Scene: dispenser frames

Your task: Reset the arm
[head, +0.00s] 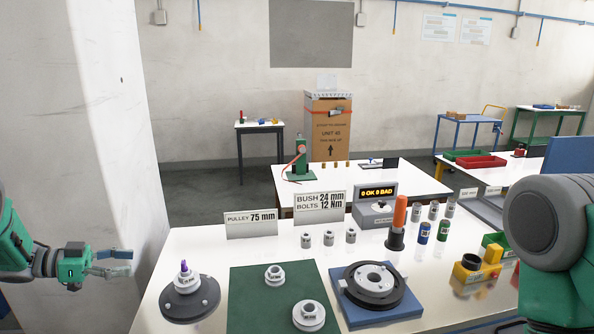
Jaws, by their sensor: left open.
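My left gripper (118,263) reaches in from the left edge, beside the white wall and off the left side of the white bench (220,258). Its fingers are apart, point right, and hold nothing. My right arm fills the right edge of the view, over the right end of the bench. Its gripper is out of the picture.
The bench holds a grey disc (190,303), a green mat (262,317) with pulleys, a black ring on a blue block (352,318), an orange-handled tool (398,220), small cylinders, and signs (251,223). A wall pillar (105,130) stands close behind my left gripper.

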